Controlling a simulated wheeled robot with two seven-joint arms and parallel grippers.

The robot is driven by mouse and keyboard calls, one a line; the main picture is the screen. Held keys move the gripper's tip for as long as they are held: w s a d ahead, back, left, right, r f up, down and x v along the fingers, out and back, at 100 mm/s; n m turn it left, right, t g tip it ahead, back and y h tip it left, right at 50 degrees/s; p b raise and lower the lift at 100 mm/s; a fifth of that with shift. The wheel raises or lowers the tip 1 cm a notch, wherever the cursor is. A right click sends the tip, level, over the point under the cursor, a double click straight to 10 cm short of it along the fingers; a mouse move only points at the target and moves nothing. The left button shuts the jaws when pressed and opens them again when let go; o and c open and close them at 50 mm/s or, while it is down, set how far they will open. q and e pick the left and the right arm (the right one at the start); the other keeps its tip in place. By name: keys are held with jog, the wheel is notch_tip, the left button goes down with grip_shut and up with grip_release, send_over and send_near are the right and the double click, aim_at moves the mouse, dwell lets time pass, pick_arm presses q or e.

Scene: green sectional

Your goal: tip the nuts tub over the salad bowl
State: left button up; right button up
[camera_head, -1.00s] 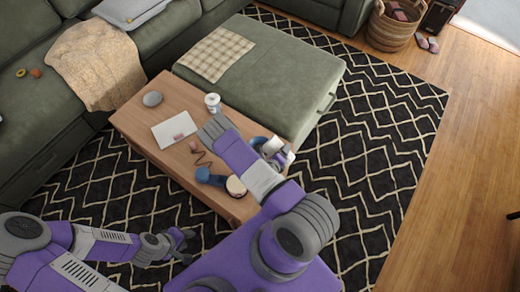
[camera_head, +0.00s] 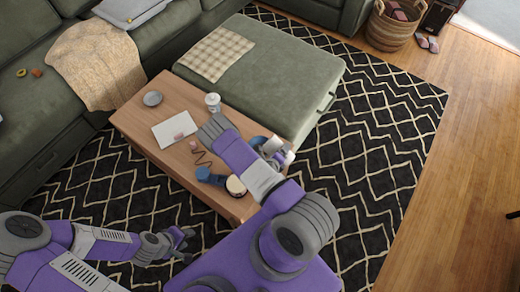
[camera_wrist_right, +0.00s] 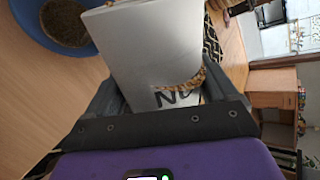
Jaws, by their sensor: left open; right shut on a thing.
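The white nuts tub (camera_wrist_right: 150,45) fills the middle of the right wrist view, with part of its dark lettering showing and a brown, grainy band that looks like nuts. My right gripper (camera_wrist_right: 160,88) is shut on it. In the head view the tub (camera_head: 288,157) shows as a small white shape, tilted, at the table's right edge beside the blue salad bowl (camera_head: 257,141). My right arm partly hides the bowl. In the right wrist view the bowl (camera_wrist_right: 28,22) is at the upper left, with dark, grainy contents. My left gripper (camera_head: 186,242) is open and empty, off the table.
The wooden table (camera_head: 142,122) also holds a grey round item (camera_head: 153,98), a white sheet-like item (camera_head: 166,132), a white lidded cup (camera_head: 212,101), a blue object (camera_head: 207,176) and a round cream-topped item (camera_head: 236,186). A green ottoman (camera_head: 285,75) stands close behind the table.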

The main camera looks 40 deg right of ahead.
jog(key=shift+w+r+n+g+p, duration=0.25)
jog(key=shift+r+n+g+p, duration=0.35)
jog(key=shift+r+g+p, duration=0.25)
dwell(2.4)
dwell(0.3)
jog(key=shift+s+f+m+t+p, duration=0.3)
jog(key=shift+m+t+p, duration=0.1)
jog(key=shift+t, duration=0.15)
jog(key=shift+f+m+t, duration=0.4)
jog(key=shift+m+t, duration=0.1)
jog(key=shift+t, duration=0.1)
jog(key=shift+s+d+r+p, duration=0.1)
jog(key=shift+s+r+p, duration=0.1)
jog(key=shift+p, duration=0.2)
jog(key=s+r+m+t+p, duration=0.2)
jog(key=shift+d+t, duration=0.2)
jog(key=shift+t, duration=0.1)
jog(key=shift+s+r+m+t+p, duration=0.3)
jog(key=shift+m+t+p, duration=0.15)
jog(key=shift+m+t, duration=0.15)
